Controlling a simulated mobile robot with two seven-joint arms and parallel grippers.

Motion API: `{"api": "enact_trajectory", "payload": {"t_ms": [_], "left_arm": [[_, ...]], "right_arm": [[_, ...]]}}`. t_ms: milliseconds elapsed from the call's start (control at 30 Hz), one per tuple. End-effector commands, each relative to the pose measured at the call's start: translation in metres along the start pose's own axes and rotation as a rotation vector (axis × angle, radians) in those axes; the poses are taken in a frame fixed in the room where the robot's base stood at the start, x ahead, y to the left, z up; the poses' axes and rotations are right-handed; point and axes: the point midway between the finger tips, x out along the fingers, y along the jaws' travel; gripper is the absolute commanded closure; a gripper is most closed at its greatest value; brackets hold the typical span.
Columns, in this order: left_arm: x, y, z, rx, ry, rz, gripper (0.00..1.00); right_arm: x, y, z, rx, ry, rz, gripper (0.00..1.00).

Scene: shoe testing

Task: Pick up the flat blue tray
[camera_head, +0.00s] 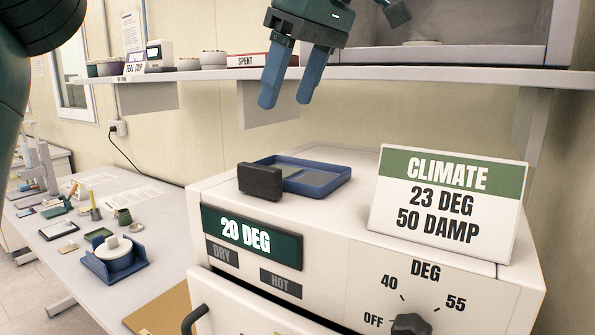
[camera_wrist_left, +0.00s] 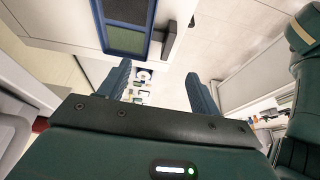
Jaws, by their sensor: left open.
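The flat blue tray (camera_head: 322,189) lies on top of the white climate machine, with a shallow rim and a greyish inside. A dark block (camera_head: 261,182) stands at its left front side and hides part of its rim. My left gripper (camera_head: 287,102) is open and empty, its two blue fingers pointing down, above and apart from the tray. In the left wrist view the tray (camera_wrist_left: 124,42) shows at the top, beyond the open left gripper (camera_wrist_left: 160,69), with the dark block (camera_wrist_left: 168,41) beside it. My right gripper is not in view.
A sign reading CLIMATE (camera_head: 446,203) stands right of the tray on the machine (camera_head: 225,195). A wall shelf (camera_head: 200,75) with bowls and a SPENT box (camera_head: 240,61) runs behind. A lower bench (camera_head: 150,190) with small items lies at left.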

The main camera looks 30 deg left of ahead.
Motion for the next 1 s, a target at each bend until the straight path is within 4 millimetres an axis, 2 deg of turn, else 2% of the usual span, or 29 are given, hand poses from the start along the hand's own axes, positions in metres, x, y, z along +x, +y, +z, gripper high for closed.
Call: {"api": "enact_trajectory", "payload": {"t_ms": [300,567,833,1000], "left_arm": [[0.057,0.0,0.0,0.004,-0.004,-0.002,0.36],[0.076,0.001,0.001,0.0,-0.002,0.001,0.36],[0.115,0.003,0.003,0.001,-0.003,-0.001,0.36],[0.124,0.003,0.003,-0.001,-0.001,0.003,0.36]], "right_arm": [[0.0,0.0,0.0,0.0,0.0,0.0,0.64],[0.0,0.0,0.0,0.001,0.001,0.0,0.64],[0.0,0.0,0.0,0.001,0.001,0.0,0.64],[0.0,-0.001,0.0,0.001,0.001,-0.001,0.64]]}}
